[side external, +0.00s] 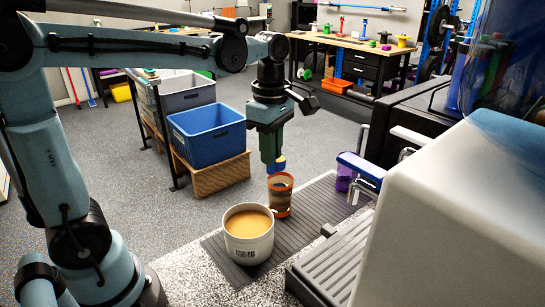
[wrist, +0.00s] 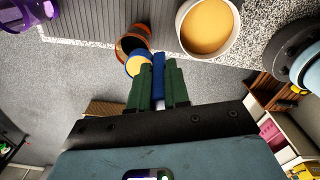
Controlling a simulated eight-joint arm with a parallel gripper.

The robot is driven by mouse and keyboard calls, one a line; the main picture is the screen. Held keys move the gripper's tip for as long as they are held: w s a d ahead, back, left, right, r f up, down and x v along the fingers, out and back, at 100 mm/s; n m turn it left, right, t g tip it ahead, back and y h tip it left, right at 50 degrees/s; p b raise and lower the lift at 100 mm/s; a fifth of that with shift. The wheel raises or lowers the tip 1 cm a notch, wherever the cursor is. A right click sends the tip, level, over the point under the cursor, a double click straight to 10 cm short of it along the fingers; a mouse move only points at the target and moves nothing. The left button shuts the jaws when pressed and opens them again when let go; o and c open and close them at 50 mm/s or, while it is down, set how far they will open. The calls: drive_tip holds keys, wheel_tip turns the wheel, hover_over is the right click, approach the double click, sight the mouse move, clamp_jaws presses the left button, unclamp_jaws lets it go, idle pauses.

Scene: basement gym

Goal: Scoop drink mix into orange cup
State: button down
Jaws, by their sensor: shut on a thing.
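A white tub (side external: 249,248) of orange-tan drink mix (side external: 248,223) stands upright on the dark ribbed mat (side external: 215,245). The orange cup (side external: 280,203), see-through with a dark band, stands upright just behind it; it also shows in the wrist view (wrist: 131,31). My gripper (side external: 272,160) is shut on the blue handle of a scoop (side external: 279,167), above the cup. In the wrist view, the handle is between my green fingers (wrist: 158,72), and the scoop's bowl (wrist: 139,66) shows yellow-orange mix at the cup's rim. Whether the bowl touches the rim is unclear, and the cup's inside is mostly hidden.
A purple cup (side external: 344,180) stands at the mat's far right end, beside a metal rack with a blue top (side external: 361,166). A large white machine (side external: 455,220) fills the right foreground.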

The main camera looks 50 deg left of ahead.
drive_tip(key=w+n, duration=0.1)
drive_tip(key=n, duration=0.2)
drive_tip(key=w+n, duration=0.1)
drive_tip(key=shift+w+a+n, duration=0.25)
drive_tip(key=shift+w+n, duration=0.05)
drive_tip(key=shift+n, duration=0.1)
drive_tip(key=s+a+f+t+h, duration=0.4)
drive_tip(key=f+t+h, duration=0.2)
drive_tip(key=t+h, duration=0.4)
drive_tip(key=shift+a+f+t+h, duration=0.2)
drive_tip(key=shift+f+t+h, duration=0.15)
drive_tip(key=shift+h, duration=0.35)
idle(0.7)
